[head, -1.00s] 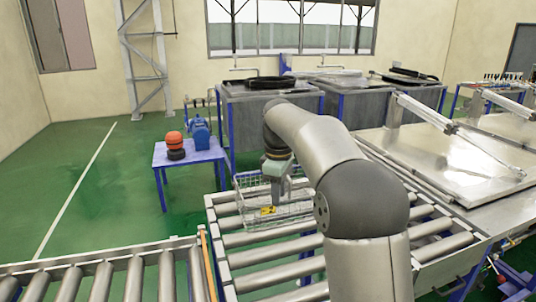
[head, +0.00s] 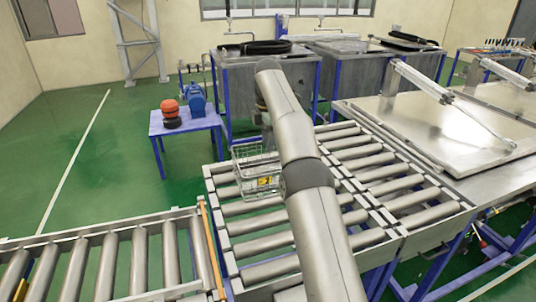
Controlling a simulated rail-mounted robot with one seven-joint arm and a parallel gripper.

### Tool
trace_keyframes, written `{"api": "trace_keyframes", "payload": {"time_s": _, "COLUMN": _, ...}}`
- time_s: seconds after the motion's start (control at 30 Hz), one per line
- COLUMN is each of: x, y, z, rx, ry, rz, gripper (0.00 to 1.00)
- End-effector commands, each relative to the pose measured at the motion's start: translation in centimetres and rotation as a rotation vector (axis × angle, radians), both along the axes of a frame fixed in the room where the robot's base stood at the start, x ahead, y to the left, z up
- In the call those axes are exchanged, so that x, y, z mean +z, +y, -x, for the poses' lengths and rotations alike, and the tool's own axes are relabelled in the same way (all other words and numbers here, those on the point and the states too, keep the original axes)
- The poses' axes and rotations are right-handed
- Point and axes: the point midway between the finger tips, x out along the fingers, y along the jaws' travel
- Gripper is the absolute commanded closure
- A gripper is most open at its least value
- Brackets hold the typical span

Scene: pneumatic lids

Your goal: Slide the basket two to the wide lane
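A wire basket (head: 256,165) with a yellow label (head: 264,181) stands on the far left part of a roller lane (head: 255,226) in the head view. My arm covers its right side. Whether it is basket two cannot be read. My gripper (head: 269,142) is at the basket's far right, largely hidden by my own arm. Its fingertips cannot be made out, nor whether they touch the basket. A second roller lane (head: 385,176) runs alongside on the right. Which lane is the wide one is not marked.
Another roller conveyor (head: 105,262) lies at front left, with an orange-brown bar (head: 211,249) at its end. A blue table (head: 184,125) with orange and black round items stands left of the basket. Grey tanks (head: 262,88) stand behind; a metal lid (head: 430,128) is at right.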

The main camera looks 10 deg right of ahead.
Motion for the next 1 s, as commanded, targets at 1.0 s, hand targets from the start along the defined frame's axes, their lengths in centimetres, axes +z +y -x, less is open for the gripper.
{"api": "trace_keyframes", "payload": {"time_s": 1.0, "x": -16.5, "y": 0.0, "z": 0.1, "rx": -0.001, "ry": 0.002, "rz": -0.001, "gripper": 0.70}}
